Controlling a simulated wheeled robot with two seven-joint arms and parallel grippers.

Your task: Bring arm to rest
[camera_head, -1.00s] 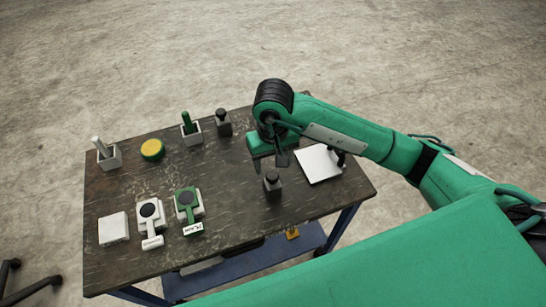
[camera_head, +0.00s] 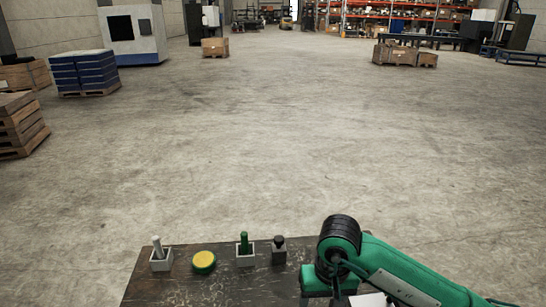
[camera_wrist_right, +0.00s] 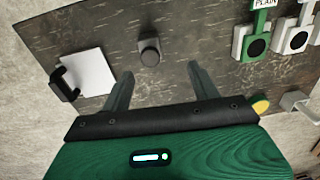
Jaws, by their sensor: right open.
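My right arm, green with a black wrist joint (camera_head: 340,235), reaches over the dark table (camera_head: 185,290) at the bottom of the head view. In the right wrist view my right gripper (camera_wrist_right: 160,70) is open, with nothing between its fingers. Beyond the fingertips is a grey block with a dark knob (camera_wrist_right: 149,48). A white plate (camera_wrist_right: 88,72) with a black part (camera_wrist_right: 63,83) lies to the left. My left gripper is not in view.
Beyond is open concrete floor, with blue stacked pallets (camera_head: 83,72) far off.

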